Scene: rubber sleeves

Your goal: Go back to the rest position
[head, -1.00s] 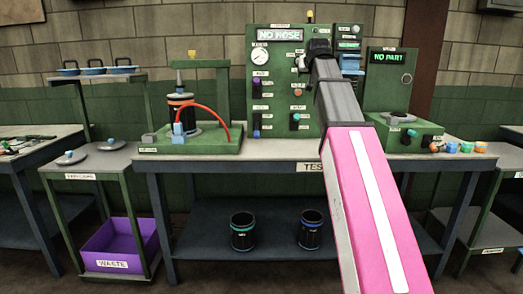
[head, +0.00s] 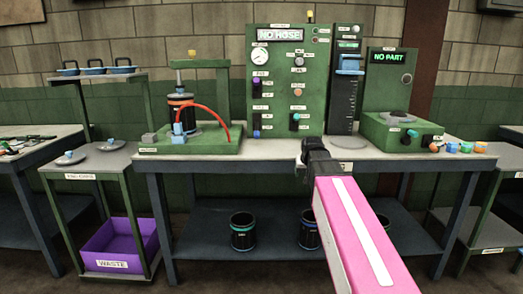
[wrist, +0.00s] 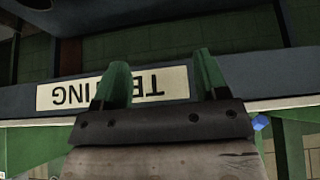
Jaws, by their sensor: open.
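My gripper (wrist: 162,82) is open and empty in the wrist view, its two green fingers apart. Behind the fingers the view shows the bench's front edge with an upside-down "TESTING" label (wrist: 115,88). In the head view my pink arm reaches up from the lower right, and its dark wrist end is just in front of the test bench's (head: 270,152) front edge. The fingers themselves are hidden there. Nothing is held.
On the bench stand a green press fixture (head: 200,143) with a red hose, a control panel (head: 285,85) reading "NO HOSE", and a "NO PART" station (head: 390,57). Black sleeves (head: 243,235) sit on the lower shelf.

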